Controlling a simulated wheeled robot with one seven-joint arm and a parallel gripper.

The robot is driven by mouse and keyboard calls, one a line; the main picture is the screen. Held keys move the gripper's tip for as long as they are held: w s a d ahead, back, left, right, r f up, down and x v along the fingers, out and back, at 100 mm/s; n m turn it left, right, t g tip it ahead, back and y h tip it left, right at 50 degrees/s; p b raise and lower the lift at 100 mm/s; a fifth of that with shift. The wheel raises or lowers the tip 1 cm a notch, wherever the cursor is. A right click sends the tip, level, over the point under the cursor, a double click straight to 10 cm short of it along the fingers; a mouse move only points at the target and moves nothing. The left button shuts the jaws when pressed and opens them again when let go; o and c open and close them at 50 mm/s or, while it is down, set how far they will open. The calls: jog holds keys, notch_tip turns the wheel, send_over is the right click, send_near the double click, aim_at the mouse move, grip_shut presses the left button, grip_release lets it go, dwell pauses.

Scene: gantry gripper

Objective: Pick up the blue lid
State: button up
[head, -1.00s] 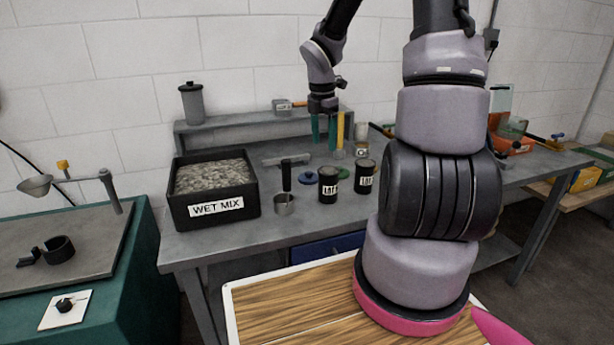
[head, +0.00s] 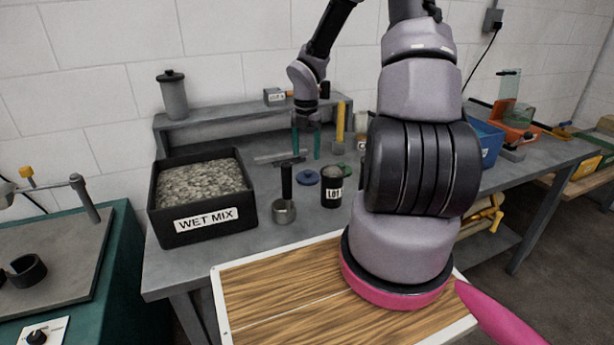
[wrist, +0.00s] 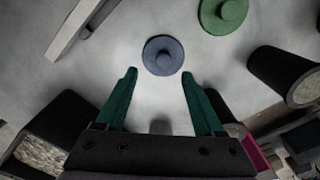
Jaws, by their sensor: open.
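The blue lid (head: 306,177) is a round disc with a knob, lying flat on the grey bench between the metal scoop and a black canister. In the wrist view the blue lid (wrist: 163,56) lies just beyond the fingertips, centred between them and not touched. My gripper (head: 306,153) points down above the bench, with its green fingers apart and nothing between them. The wrist view also shows my gripper (wrist: 158,75) open and empty. A green lid (wrist: 224,14) lies beside the blue one, to the upper right in the wrist view.
A black canister (head: 333,190) stands right of the blue lid. A scoop (head: 284,210) with a black handle stands to its left. The wet mix bin (head: 205,224) is farther left, and a raised shelf (head: 200,128) runs behind. A yellow upright tool (head: 340,122) stands near my gripper.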

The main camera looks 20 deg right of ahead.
aim_at(308, 171)
jog(key=f, duration=0.6)
jog(key=shift+s+d+f, duration=0.15)
jog(key=shift+s+f, duration=0.1)
jog(key=shift+s, duration=0.05)
grip_shut()
